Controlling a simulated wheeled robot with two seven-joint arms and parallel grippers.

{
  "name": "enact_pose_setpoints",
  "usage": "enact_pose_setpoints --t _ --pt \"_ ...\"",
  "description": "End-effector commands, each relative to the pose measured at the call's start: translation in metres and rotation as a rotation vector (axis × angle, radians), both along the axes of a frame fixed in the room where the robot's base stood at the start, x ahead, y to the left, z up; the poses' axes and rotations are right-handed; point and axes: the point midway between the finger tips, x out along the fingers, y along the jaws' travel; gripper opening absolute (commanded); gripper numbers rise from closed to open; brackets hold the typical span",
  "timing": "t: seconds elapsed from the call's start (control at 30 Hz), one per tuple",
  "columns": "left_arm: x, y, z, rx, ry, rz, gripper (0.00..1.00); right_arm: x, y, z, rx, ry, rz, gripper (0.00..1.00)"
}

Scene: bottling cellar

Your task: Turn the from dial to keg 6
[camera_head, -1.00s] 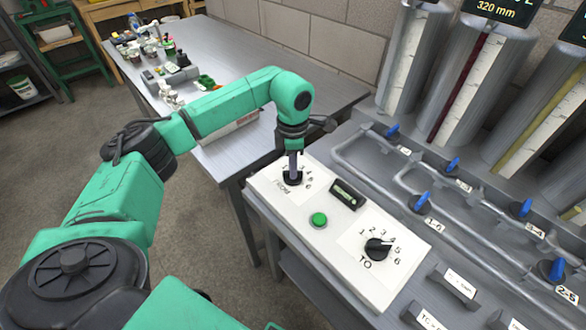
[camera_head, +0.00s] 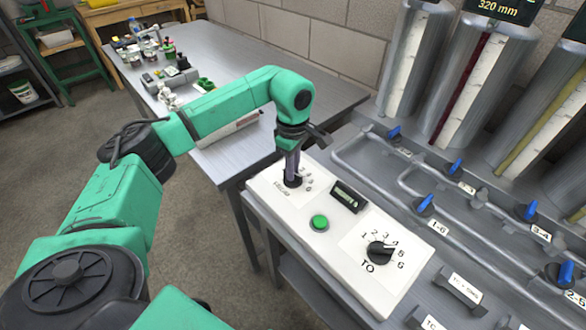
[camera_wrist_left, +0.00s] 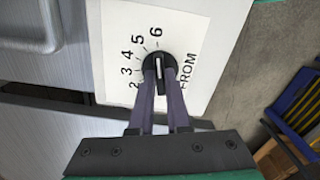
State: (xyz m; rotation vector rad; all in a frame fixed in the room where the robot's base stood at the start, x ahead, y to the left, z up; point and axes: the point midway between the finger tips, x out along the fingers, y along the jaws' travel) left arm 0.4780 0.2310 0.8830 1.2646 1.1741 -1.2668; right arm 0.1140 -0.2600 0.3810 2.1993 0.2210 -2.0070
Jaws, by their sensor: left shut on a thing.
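The from dial (camera_head: 293,183) is a black knob near the far left end of the white panel (camera_head: 338,225). My left gripper (camera_head: 292,173) points down on it, with its fingers shut on the knob. In the left wrist view the two fingers (camera_wrist_left: 160,82) sit on either side of the knob (camera_wrist_left: 159,62). The knob's white line points up in that view, toward the printed 6. The figures 2 to 5 show to the left, and FROM is printed at the right. The 1 is hidden or out of view. My right gripper is not in view.
On the same panel are a small display (camera_head: 349,197), a green button (camera_head: 320,222) and the TO dial (camera_head: 379,251). Pipes with blue-handled valves (camera_head: 424,204) and tall cylinders (camera_head: 479,75) stand to the right. A metal table (camera_head: 270,70) with several small items lies behind.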

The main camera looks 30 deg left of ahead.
Motion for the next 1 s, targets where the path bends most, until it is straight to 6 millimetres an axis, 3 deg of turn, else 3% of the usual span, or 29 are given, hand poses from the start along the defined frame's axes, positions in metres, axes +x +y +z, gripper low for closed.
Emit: enact_pose_setpoints --t 0.47,0.5,0.53,0.57,0.87,1.0 --pt "0.002 0.001 0.004 -0.001 -0.01 -0.011 0.0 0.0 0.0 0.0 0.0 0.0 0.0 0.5" --pt "0.002 0.001 0.004 -0.001 -0.01 -0.011 0.3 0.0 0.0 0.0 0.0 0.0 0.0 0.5" --pt "0.002 0.001 0.004 -0.001 -0.01 -0.011 0.42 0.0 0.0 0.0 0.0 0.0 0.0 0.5" --pt "0.002 0.001 0.003 -0.001 -0.009 -0.011 0.45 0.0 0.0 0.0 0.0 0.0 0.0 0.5" --pt "0.001 0.0 0.002 0.0 -0.004 -0.012 0.45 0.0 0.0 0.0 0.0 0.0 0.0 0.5" --pt "0.002 0.0 0.018 -0.001 -0.008 -0.012 0.45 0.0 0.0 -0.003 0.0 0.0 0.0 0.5"
